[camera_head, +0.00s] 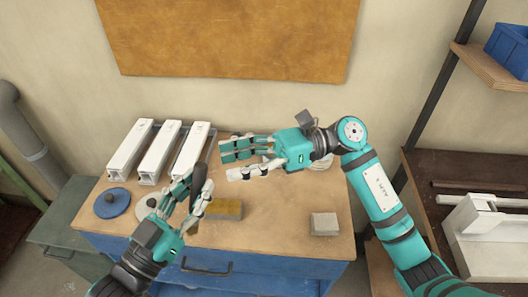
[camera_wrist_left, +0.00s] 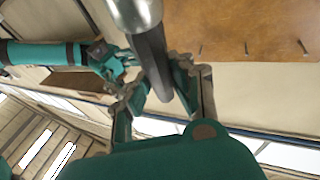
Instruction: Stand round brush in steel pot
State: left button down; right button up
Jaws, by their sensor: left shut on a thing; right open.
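My left gripper (camera_head: 192,192) is shut on a dark, elongated thing (camera_head: 200,178), which looks like the round brush. It is held over the bench, tilted slightly from upright. In the left wrist view the brush shows a dark shaft (camera_wrist_left: 152,58) between the fingers and a shiny grey cylindrical part (camera_wrist_left: 136,12) beyond them. My right gripper (camera_head: 245,160) is open and empty, pointing left above the bench. I cannot make out the steel pot for sure. A pale round thing (camera_head: 323,162) is mostly hidden behind my right gripper; I cannot tell what it is.
Several white clamp profiles (camera_head: 158,152) stand at the back left of the wooden bench top (camera_head: 280,232). A blue disc (camera_head: 112,203), a pale disc (camera_head: 142,208), a yellowish block (camera_head: 226,209) and a grey block (camera_head: 325,223) lie nearer the front. Bare wood lies between the blocks.

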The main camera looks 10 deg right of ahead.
jog(key=shift+s+a, duration=0.15)
jog(key=shift+a, duration=1.05)
jog(key=shift+s+a, duration=0.15)
jog(key=shift+a, duration=1.05)
grip_shut()
grip_release()
jog(key=shift+d, duration=0.1)
jog(key=w+d, duration=0.1)
jog(key=d, duration=1)
jog(key=shift+w+d, duration=0.35)
jog(key=shift+d, duration=0.05)
